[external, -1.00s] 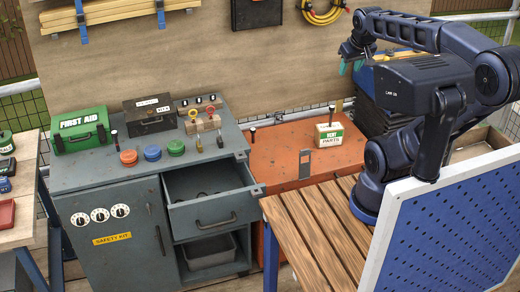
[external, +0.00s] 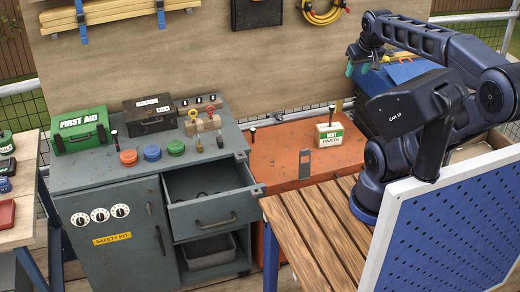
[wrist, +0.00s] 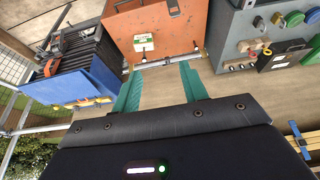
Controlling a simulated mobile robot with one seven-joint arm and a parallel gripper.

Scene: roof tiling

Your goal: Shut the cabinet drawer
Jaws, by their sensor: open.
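The cabinet drawer (external: 216,214) is pulled out of the grey cabinet (external: 105,173), with its dark handle on the front and small dark items inside. My gripper (external: 363,68) is at the upper right in the external view, far from the drawer and well above the worktops. In the wrist view its two teal fingers (wrist: 162,88) are spread apart with nothing between them. The drawer cannot be made out in the wrist view.
An orange cabinet (external: 280,163) with a vent parts box (external: 329,134) stands right of the grey one. A slatted wooden bench (external: 318,222) lies in front of it. A first aid box (external: 82,130) and coloured buttons sit on the grey top. A blue bin (wrist: 62,84) shows in the wrist view.

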